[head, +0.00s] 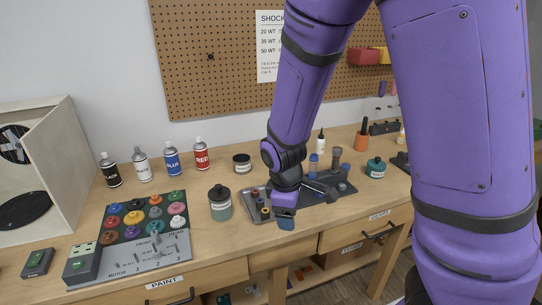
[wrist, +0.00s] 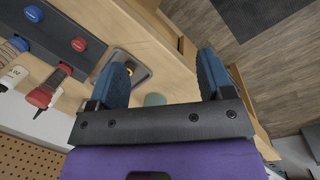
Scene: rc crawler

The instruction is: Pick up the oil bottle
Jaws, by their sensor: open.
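A small white bottle with a dark pointed tip (head: 320,144) stands upright at the back of the bench, behind the dark mat in the head view; it looks like the oil bottle, but its label is too small to read there. In the wrist view, a white labelled bottle (wrist: 12,76) shows at the left edge, beside a red-topped one (wrist: 42,96). My gripper (head: 286,222) points down near the bench's front edge, in front of the white bottle and apart from it. Its blue fingers are spread with nothing held between them (wrist: 168,75).
A metal tray (head: 250,210) with small parts lies beside my gripper, and a dark mat (head: 345,188) with shock parts is behind it. Spray cans (head: 172,160) and a control panel (head: 150,265) are at left.

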